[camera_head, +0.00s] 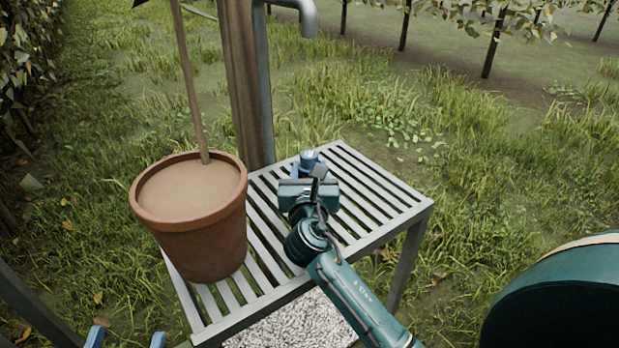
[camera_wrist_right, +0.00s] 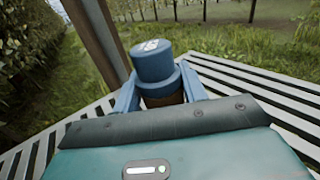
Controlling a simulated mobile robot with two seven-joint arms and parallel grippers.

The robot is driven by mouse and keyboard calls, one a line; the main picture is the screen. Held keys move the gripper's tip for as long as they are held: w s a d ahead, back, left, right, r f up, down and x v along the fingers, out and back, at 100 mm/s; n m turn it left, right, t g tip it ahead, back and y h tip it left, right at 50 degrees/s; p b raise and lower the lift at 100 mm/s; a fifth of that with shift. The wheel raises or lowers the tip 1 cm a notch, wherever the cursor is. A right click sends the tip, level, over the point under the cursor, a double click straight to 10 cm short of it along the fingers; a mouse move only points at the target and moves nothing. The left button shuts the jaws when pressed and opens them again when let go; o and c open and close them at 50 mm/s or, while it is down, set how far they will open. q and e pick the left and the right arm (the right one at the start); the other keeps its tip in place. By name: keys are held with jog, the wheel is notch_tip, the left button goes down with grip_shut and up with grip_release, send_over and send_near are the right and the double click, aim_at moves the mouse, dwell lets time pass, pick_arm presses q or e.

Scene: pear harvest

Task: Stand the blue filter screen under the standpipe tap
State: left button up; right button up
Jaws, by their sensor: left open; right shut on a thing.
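The blue filter screen (camera_head: 309,157) is a small blue cylinder with a stepped cap, upright at the slatted table's far side. In the right wrist view the filter screen (camera_wrist_right: 152,62) shows a pale mark on top and a brown band lower down. My right gripper (camera_head: 308,168) is shut on it, one blue finger at each side. Its bottom is hidden, so I cannot tell whether it touches the slats. The standpipe tap (camera_head: 308,20) has a grey spout bending down, above and beyond the filter screen in the picture. My left gripper (camera_head: 127,339) is open and empty at the bottom left edge.
A terracotta pot (camera_head: 205,245) with a thin stem fills the left of the slatted table (camera_head: 395,215). A wooden post (camera_head: 243,90) stands behind, beside the grey pipe. The table's right side is clear. A large green rounded object (camera_head: 560,300) is at lower right.

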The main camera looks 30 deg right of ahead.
pick_arm(q)
jog(key=shift+r, duration=0.15)
pick_arm(e)
jog(key=shift+r, duration=0.15)
jog(key=o, duration=1)
jog(key=shift+o, duration=0.2)
